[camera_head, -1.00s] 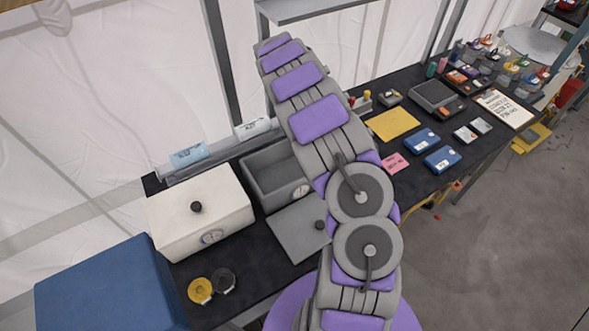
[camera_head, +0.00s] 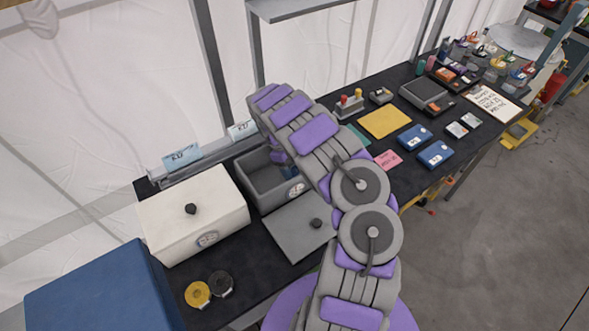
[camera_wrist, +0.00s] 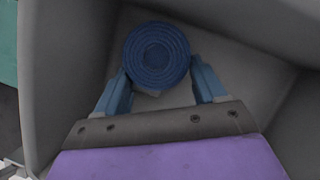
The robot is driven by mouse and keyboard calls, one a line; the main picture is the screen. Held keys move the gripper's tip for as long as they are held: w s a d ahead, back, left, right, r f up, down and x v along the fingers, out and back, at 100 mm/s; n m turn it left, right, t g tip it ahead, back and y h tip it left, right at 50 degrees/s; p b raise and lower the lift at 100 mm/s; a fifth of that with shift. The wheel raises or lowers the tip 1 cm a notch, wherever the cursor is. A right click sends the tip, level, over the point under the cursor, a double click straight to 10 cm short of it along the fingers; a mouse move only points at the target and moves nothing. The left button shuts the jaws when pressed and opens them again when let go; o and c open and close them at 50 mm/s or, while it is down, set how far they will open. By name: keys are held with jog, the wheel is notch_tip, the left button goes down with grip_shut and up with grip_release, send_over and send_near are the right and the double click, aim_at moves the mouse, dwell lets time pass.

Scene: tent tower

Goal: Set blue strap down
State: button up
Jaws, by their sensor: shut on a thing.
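The blue strap (camera_wrist: 157,55) is a tight roll, seen end-on in the wrist view. My gripper (camera_wrist: 158,85) is shut on it, with one blue finger on each side. Grey walls surround the strap and fingers in the wrist view. In the head view my arm reaches over to the open grey bin (camera_head: 256,192) on the table, and a bit of blue (camera_head: 289,171) shows inside it below my wrist. Whether the strap touches the bin's floor cannot be told.
A grey lid (camera_head: 291,234) lies in front of the bin. A closed white box (camera_head: 180,225) stands to its left. Yellow (camera_head: 197,293) and black (camera_head: 221,284) rolls lie at the front. A yellow pad (camera_head: 386,122) and blue cases (camera_head: 414,137) lie to the right.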

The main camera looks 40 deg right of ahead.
jog(key=shift+a+f, duration=0.15)
jog(key=shift+a, duration=0.2)
jog(key=shift+d, duration=0.25)
jog(key=o, duration=0.9)
jog(key=shift+d+f, duration=0.15)
jog(key=shift+d, duration=0.05)
jog(key=o, duration=0.3)
jog(key=shift+a, duration=0.15)
jog(key=p+v, duration=0.1)
jog(key=v, duration=1.1)
